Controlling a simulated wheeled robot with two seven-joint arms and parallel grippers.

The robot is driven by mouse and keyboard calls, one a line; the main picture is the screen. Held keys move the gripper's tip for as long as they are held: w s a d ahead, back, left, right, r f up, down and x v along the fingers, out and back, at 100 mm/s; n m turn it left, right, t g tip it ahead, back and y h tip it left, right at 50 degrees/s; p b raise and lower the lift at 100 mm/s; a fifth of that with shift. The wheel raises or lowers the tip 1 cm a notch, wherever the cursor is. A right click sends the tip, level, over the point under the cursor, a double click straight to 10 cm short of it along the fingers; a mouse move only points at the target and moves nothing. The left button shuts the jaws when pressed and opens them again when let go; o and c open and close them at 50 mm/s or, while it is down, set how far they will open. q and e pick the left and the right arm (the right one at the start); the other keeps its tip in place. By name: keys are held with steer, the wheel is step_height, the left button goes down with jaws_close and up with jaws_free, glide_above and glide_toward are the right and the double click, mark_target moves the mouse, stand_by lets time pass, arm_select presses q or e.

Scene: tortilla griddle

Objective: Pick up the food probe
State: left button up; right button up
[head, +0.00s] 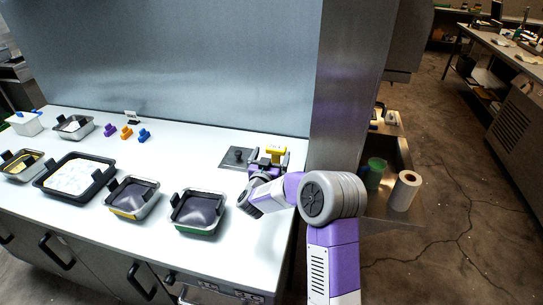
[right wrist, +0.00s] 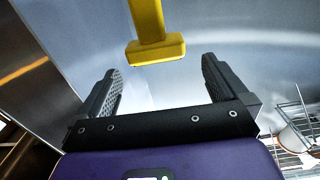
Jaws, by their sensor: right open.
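The yellow food probe (head: 275,151) stands at the right end of the white counter, near the steel wall panel. In the right wrist view the yellow probe (right wrist: 156,48) comes down from the top edge and ends in a wider block. My right gripper (head: 264,168) is beside the probe in the head view. In the right wrist view my right gripper (right wrist: 160,75) has its two dark fingers spread wide, with the yellow block just beyond and roughly between the tips. Nothing is held. The probe's far end is cut off in that view. My left gripper is not in view.
A dark plate with a knob (head: 238,156) lies left of the gripper. Black-handled pans with dark contents (head: 198,228) and a black tray (head: 78,200) line the counter's front. Small purple and orange pieces (head: 127,132) stand at the back. A steel column (head: 350,80) rises close on the right.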

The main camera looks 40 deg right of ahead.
mark_target(275, 152)
steer(key=shift+w+d+f, duration=0.1)
steer(key=shift+w+d, duration=0.05)
steer(key=shift+d, duration=0.35)
steer(key=shift+f+x, duration=0.1)
steer(key=shift+x, duration=1.05)
steer(key=shift+f+x, duration=0.15)
steer(key=shift+x, duration=1)
steer(key=c, duration=0.9)
